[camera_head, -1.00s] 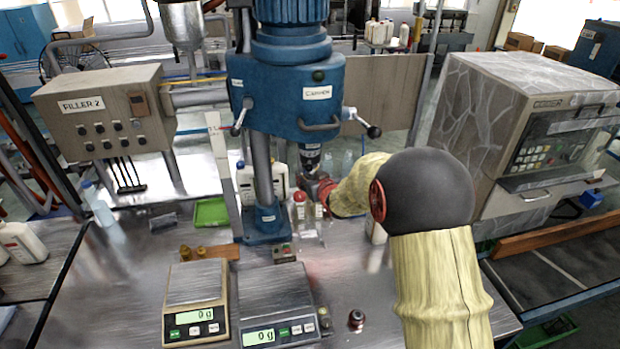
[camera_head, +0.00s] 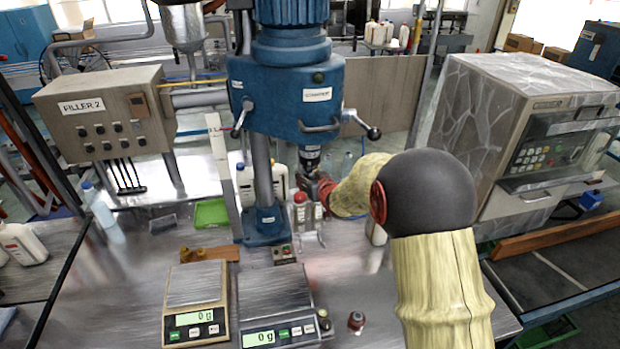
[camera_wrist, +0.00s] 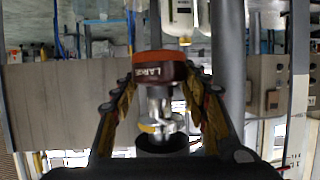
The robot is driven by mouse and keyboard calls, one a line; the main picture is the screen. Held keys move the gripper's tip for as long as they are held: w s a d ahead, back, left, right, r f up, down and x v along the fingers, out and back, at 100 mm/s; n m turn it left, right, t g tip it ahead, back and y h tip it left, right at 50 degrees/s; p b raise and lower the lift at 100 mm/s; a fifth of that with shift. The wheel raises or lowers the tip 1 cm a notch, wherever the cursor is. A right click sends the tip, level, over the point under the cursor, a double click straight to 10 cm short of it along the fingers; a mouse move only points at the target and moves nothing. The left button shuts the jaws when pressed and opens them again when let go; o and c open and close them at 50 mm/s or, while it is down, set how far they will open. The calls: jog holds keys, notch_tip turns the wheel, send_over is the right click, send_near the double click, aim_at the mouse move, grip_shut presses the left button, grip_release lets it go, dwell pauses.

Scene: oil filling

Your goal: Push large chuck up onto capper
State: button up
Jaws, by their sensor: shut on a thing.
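The large chuck (camera_wrist: 160,66), dark red-brown with an orange-red rim and the letters "LARG" showing, is between the fingers of my gripper (camera_wrist: 160,100) in the wrist view, which appears upside down. My gripper is shut on it. The blue capper (camera_head: 290,95) stands at the middle of the head view. Its spindle (camera_head: 309,158) hangs down right above my gripper (camera_head: 320,186). In the wrist view a shiny metal part (camera_wrist: 158,108) and a dark cylinder line up with the chuck. I cannot tell whether the chuck is fully seated. My gripper partly hides it in the head view.
A red-capped bottle (camera_head: 300,208) stands just below my gripper by the capper's column. Two scales (camera_head: 195,285) and a small dark red part (camera_head: 356,321) lie nearer on the metal table. A grey stone-patterned machine (camera_head: 520,125) stands at the right.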

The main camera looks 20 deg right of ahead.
jog(key=o, duration=1.7)
jog(key=shift+c, duration=0.2)
jog(key=shift+s, duration=0.1)
jog(key=v, duration=1.2)
jog(key=s+d+f+g+h, duration=0.1)
jog(key=s+f+g, duration=0.25)
jog(key=s, duration=0.25)
jog(key=s+d+f+g, duration=0.1)
jog(key=s+f+g, duration=0.2)
jog(key=s+f, duration=0.3)
jog(key=s+a+r, duration=0.4)
jog(key=s+a, duration=0.1)
jog(key=s, duration=0.2)
jog(key=s+a+r+g+y+b, duration=0.1)
jog(key=s+a+r, duration=0.4)
jog(key=s, duration=0.3)
jog(key=s+a+r+n+y+b, duration=0.1)
jog(key=s+a+r, duration=0.3)
jog(key=s+a, duration=0.2)
jog(key=shift+s+a+r, duration=0.15)
jog(key=shift+s+r, duration=0.15)
jog(key=shift+s, duration=0.45)
